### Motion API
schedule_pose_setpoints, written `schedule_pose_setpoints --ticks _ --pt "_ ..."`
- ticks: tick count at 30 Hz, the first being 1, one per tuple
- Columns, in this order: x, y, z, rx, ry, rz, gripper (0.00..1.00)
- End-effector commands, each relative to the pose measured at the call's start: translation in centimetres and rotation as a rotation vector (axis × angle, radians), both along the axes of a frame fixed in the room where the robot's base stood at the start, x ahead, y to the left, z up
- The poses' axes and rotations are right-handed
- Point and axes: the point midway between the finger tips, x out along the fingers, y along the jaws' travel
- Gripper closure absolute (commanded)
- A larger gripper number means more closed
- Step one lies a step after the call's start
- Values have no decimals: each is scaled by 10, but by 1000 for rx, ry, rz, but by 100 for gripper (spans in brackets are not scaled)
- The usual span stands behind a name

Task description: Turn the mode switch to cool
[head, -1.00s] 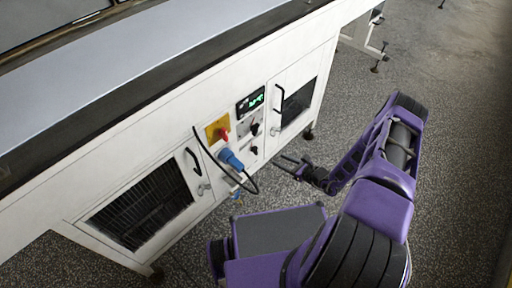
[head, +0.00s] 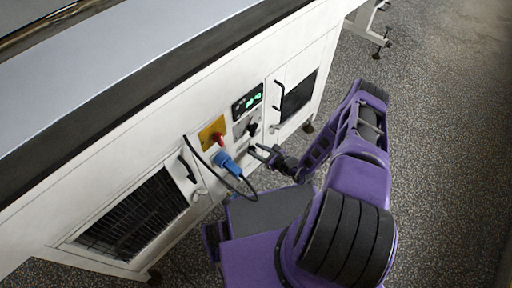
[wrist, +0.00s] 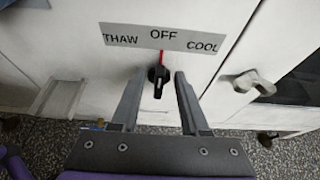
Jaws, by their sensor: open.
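The mode switch (wrist: 158,76) is a small black knob on the white panel, below a label strip (wrist: 120,34) reading THAW, OFF and COOL from left to right. A red line runs up from the knob toward OFF. In the head view a black knob (head: 252,129) shows below the green display. My gripper (wrist: 160,78) is open, its two fingers pointing at the panel on either side of the knob in the wrist view. Whether they touch it I cannot tell. In the head view my gripper (head: 260,152) is close to the cabinet front, just below the knobs.
A yellow plate with a red knob (head: 217,139) and a blue plug (head: 227,163) with a looping black cable lie left of my gripper. A door latch (wrist: 248,83) is to the right in the wrist view. Open floor (head: 430,170) lies at the right.

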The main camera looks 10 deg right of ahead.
Motion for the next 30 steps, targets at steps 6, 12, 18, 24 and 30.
schedule_pose_setpoints --ticks 6,12,18,24,30 --pt "0 0 0 0 0 0 55" --pt "0 0 0 0 0 0 86" --pt "0 0 0 0 0 0 100" --pt "0 0 0 13 8 0 100" --pt "1 -2 0 78 51 0 100"
